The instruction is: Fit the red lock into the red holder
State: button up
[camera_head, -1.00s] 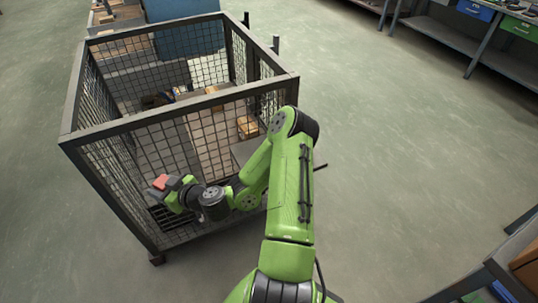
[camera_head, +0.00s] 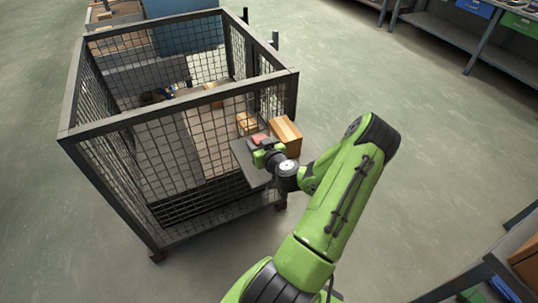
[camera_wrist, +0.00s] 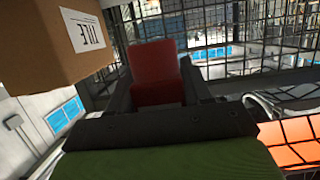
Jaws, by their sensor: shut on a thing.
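The red lock (camera_head: 258,139) sits at the tip of my gripper (camera_head: 263,147), over a grey ledge at the cage's front right. In the wrist view the red lock (camera_wrist: 153,68) stands up between the two dark fingers of my gripper (camera_wrist: 155,85), which is shut on it. The lock's lower end is hidden by the gripper body. I cannot pick out the red holder for certain. An orange-red surface behind dark bars (camera_wrist: 287,142) shows at the lower right of the wrist view, but I cannot tell what it is.
A brown box (camera_head: 287,135) stands right beside my gripper; a labelled box (camera_wrist: 55,45) fills the wrist view's upper left. The mesh cage (camera_head: 180,113) is open on top. The grey ledge (camera_head: 247,160) lies below my gripper.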

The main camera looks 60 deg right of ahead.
notch_tip(320, 180, down, 7)
jog(key=shift+f+b, duration=0.15)
jog(key=shift+b, duration=0.75)
jog(key=shift+f, duration=0.2)
jog(key=o, duration=1.1)
jog(key=shift+r, duration=0.15)
jog(key=shift+s+a+r, duration=0.1)
jog(key=shift+s+r, duration=0.05)
jog(key=p+v, duration=0.3)
jog(key=v, duration=0.8)
jog(key=shift+s+a+r+p, duration=0.15)
jog(key=shift+s+p, duration=0.1)
jog(key=shift+p, duration=0.15)
